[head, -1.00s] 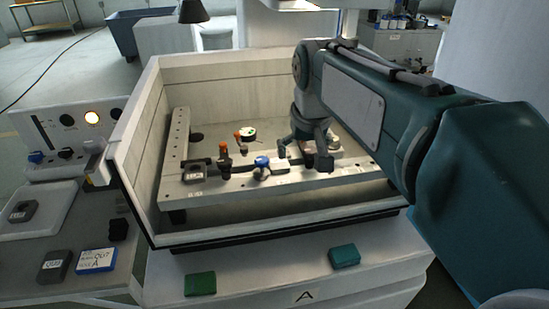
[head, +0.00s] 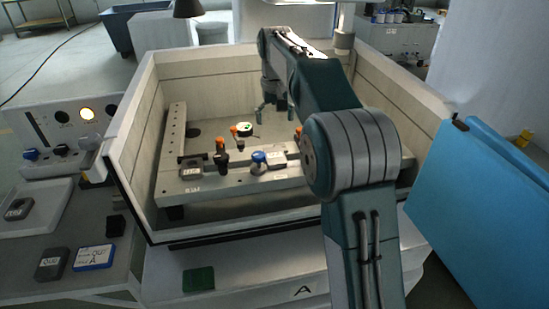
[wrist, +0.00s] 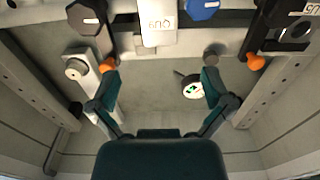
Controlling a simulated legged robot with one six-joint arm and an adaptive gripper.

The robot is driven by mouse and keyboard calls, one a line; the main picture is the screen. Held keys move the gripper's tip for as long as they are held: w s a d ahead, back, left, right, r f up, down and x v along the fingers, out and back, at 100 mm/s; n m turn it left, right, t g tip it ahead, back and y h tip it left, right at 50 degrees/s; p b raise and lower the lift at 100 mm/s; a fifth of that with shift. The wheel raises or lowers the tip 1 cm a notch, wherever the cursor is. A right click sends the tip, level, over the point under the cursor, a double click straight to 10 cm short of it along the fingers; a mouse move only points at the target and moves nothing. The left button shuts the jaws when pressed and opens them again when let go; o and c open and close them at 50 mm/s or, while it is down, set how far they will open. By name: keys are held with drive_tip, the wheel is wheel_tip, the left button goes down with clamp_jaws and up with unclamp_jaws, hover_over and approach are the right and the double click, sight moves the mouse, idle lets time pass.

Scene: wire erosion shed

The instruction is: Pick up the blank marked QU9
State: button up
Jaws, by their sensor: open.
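In the wrist view a blank with a white label (wrist: 160,24) lies at the top middle, its upside-down mark seeming to read QU9. It sits on the fixture rail between a black knob (wrist: 87,16) and a blue knob (wrist: 201,9). In the head view it shows right of the blue knob (head: 280,159), partly behind my arm. My gripper (wrist: 160,77) is open and empty, its fingers spread below the blank in the picture and apart from it. In the head view my gripper (head: 264,108) is above the tank's back part, partly hidden by the arm.
Another labelled blank (head: 190,171) is on the rail's left part, near orange-tipped clamps (head: 220,145). A round dial (wrist: 193,88) lies behind the rail. Tank walls (head: 130,150) surround the fixture. More blanks lie on the left table (head: 52,264) and in a tray (head: 18,208).

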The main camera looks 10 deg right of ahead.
drive_tip(key=w+f, duration=0.1)
hover_over(275, 154)
drive_tip(key=f, duration=0.6)
drive_tip(key=shift+w+a, duration=0.15)
drive_tip(key=shift+w, duration=0.1)
drive_tip(key=f, duration=0.5)
drive_tip(key=shift+s+f, duration=0.1)
drive_tip(key=shift+s, duration=0.3)
drive_tip(key=c, duration=1.1)
